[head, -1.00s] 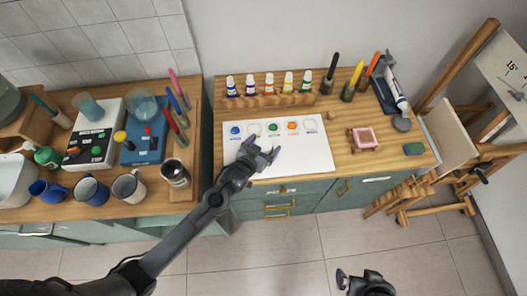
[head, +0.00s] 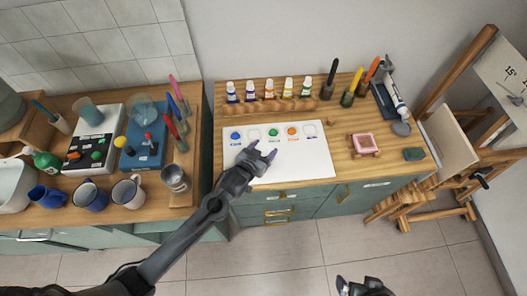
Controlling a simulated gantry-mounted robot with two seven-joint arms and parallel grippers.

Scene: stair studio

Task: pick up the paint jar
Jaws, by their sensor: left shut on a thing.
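My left gripper (head: 263,150) is over the left part of a white sheet (head: 310,165) on the wooden desk. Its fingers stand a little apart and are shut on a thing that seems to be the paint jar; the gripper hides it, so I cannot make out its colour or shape. Beyond the gripper, the sheet has a row of round spots, among them a blue one (head: 235,135), a green one (head: 273,133) and an orange one (head: 292,131). My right gripper (head: 357,285) is partly in view at the bottom edge, over the floor, away from the desk.
Several small paint bottles (head: 269,88) stand behind a wooden rack (head: 270,105). Mugs (head: 128,192) and a metal cup (head: 174,178) stand on the left counter.

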